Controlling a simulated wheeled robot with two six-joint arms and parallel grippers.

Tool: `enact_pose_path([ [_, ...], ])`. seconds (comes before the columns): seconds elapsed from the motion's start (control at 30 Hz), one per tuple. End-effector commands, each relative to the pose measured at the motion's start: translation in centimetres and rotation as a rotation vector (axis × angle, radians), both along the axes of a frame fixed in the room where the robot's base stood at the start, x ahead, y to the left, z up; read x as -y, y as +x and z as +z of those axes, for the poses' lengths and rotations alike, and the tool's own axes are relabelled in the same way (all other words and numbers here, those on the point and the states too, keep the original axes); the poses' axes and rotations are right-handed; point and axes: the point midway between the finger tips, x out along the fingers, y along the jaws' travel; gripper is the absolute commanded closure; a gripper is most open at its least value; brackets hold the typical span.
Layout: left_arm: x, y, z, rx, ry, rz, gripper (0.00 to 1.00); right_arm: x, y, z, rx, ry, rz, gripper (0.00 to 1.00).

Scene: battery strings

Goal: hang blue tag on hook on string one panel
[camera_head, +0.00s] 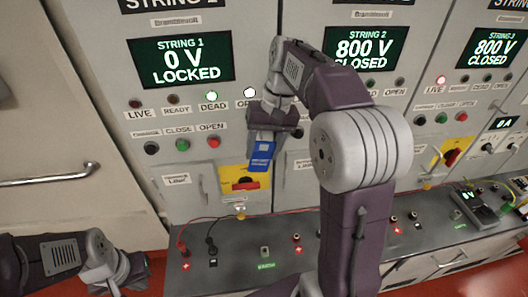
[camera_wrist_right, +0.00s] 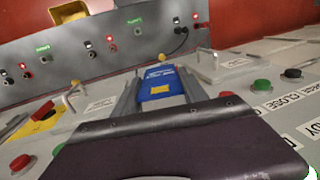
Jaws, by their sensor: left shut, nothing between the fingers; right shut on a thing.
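The blue tag (camera_head: 261,156) hangs below my right gripper (camera_head: 268,132), which is shut on it in front of the string one panel (camera_head: 196,110). The tag overlaps the upper right of the yellow switch plate (camera_head: 226,184) with its red handle. In the right wrist view the tag (camera_wrist_right: 158,85) shows between the two fingers, its yellow patch facing the camera. I cannot make out the hook for certain, nor whether the tag touches the panel. My left gripper (camera_head: 132,272) is shut and empty at the lower left, away from the panel.
The string one display (camera_head: 181,60) reads 0 V LOCKED. A grey bench top (camera_head: 330,244) with sockets and red and black leads runs below the panels. My right arm hides part of string two. A meter (camera_head: 478,206) stands at the right. A handrail (camera_head: 48,178) is at the left.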

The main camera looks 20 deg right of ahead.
Motion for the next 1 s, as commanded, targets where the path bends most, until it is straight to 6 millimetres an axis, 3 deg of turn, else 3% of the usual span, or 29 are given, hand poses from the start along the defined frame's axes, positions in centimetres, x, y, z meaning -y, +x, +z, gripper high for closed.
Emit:
enact_pose_path([
  [0.7,0.0,0.0,3.4,0.0,0.0,0.0,1.0,1.3,5.0,-0.2,-0.001,0.0,0.0,0.88],
  [1.0,0.0,0.0,4.3,0.0,0.0,0.0,1.0,1.5,5.9,-0.7,0.003,-0.001,0.0,0.88],
])
